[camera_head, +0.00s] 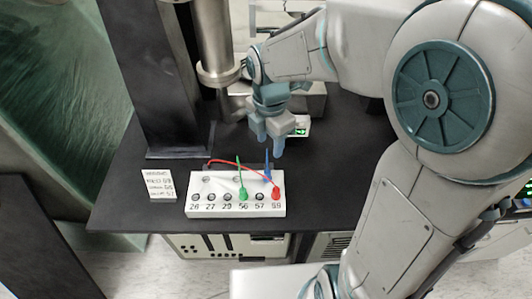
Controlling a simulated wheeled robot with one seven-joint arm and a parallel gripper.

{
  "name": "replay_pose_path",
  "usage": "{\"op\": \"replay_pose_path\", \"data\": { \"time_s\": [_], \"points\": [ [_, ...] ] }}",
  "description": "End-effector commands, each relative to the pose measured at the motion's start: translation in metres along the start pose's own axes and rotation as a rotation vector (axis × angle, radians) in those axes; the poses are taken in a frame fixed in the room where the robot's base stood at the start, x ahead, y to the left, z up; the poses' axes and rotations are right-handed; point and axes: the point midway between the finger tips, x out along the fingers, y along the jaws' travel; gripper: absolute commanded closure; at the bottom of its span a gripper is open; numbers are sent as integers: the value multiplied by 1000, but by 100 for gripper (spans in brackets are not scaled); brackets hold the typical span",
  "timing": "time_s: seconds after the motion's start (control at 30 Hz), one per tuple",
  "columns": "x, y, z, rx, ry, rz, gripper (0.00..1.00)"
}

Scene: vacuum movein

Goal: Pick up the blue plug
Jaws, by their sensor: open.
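The blue plug (267,170) stands upright at the back right of a white socket box (216,208) on the dark table. Its thin tip points up. My gripper (270,147) is open and empty, with its fingers pointing down. In the picture it is just above the blue plug, apart from it. I cannot tell how far it is in depth. A green plug (242,190) stands in the front row above number 56. A red plug (277,193) is at the front right above 99, with a red cable (228,162) arching to the back left.
A small label card (159,186) stands left of the box. A metal column (213,45) and a dark post (165,90) rise behind. The dark table (335,170) is clear right of the box.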

Motion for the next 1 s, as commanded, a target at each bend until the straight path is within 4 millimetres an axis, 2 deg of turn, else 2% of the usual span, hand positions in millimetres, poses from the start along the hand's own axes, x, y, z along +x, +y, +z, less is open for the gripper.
{"op": "replay_pose_path", "data": {
  "time_s": [0.17,0.27,0.5,0.6,0.87,1.0],
  "points": [
    [3,9,-4,-127,15,-9,56],
    [15,9,-5,-142,17,-11,56],
    [63,8,-6,-140,18,-12,56],
    [77,8,-5,-139,16,-11,56],
    [93,9,-4,-139,16,-9,56],
    [110,11,-1,-138,17,-11,56]
  ]
}}
